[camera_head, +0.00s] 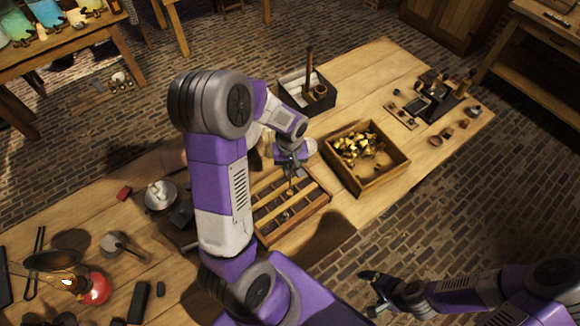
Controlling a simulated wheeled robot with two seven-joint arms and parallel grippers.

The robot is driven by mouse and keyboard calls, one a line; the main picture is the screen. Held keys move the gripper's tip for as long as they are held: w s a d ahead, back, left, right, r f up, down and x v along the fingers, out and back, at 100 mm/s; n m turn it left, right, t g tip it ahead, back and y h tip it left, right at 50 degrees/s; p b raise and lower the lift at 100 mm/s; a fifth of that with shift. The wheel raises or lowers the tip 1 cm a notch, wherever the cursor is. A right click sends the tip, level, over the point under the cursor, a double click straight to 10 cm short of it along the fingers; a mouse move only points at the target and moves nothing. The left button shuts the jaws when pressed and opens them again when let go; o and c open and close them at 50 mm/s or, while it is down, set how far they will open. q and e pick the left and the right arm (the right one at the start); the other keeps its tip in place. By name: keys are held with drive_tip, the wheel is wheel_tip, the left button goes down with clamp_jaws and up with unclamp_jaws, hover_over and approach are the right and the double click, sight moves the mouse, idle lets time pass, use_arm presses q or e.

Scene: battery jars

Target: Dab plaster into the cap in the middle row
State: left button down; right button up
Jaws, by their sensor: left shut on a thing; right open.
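A wooden tray (323,203) with rows of dark compartments lies on the table, partly hidden behind my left arm. A small cap-like piece (288,214) shows in one compartment, too small to make out well. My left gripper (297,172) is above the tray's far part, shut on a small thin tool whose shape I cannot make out. I cannot tell whether the tool touches anything. A metal bowl with white lumps (160,194), perhaps plaster, stands left of my arm. My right gripper (372,291) is open and empty, off the table's near edge.
A wooden box of brass-coloured pieces (395,178) stands right of the tray. A grey box (319,101) with an upright handle stands behind.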

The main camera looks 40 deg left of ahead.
use_arm(q)
drive_tip(key=shift+r+p, duration=1.85)
drive_tip(key=shift+r, duration=0.85)
drive_tip(key=shift+f, duration=0.1)
